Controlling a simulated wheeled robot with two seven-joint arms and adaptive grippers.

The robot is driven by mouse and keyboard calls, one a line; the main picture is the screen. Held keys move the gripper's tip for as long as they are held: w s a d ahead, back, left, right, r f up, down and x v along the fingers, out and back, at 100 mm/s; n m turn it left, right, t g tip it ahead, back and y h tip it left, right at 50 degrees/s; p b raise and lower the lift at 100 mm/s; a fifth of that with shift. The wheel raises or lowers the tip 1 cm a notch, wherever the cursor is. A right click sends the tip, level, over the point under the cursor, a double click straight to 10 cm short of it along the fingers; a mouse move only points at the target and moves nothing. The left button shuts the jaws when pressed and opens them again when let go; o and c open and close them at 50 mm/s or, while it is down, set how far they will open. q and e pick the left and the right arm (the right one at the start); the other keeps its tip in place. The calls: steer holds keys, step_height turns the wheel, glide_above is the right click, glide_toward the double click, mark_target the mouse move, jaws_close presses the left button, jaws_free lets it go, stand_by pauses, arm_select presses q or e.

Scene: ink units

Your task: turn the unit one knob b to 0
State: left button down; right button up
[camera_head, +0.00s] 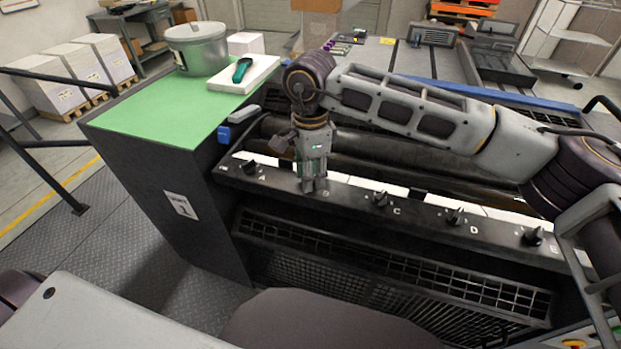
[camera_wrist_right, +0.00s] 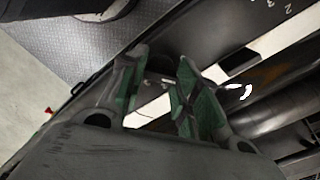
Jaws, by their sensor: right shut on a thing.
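Unit one is the dark machine with a "UNIT 1" label (camera_head: 180,205) on its end panel. Its sloping front rail (camera_head: 345,202) carries a row of black knobs. My right gripper (camera_head: 313,186) points down onto the rail at the letter B, between the A knob (camera_head: 248,168) and the C knob (camera_head: 380,199). It is shut on knob b, which its fingers hide in the head view. In the right wrist view, the green-padded fingers (camera_wrist_right: 157,88) stand either side of a dark shape; knob b's pointer and scale cannot be read. My left gripper is not in view.
The D knob (camera_head: 454,216) and E knob (camera_head: 533,236) stand farther right on the rail. Dark rollers (camera_head: 375,150) lie behind it. A green top (camera_head: 150,115) at left bears a metal pot (camera_head: 197,52) and a white block with a green-handled tool (camera_head: 242,70).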

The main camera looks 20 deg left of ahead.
steer(key=n+b, duration=0.1)
steer(key=n, duration=0.2)
steer(key=shift+b, duration=0.35)
steer(key=shift+n+b, duration=0.35)
steer(key=shift+n, duration=1.05)
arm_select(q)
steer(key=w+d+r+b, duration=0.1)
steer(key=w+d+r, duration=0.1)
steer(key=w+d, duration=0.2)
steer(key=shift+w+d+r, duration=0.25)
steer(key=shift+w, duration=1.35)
arm_select(e)
steer(key=shift+n, duration=1)
steer(key=o, duration=1)
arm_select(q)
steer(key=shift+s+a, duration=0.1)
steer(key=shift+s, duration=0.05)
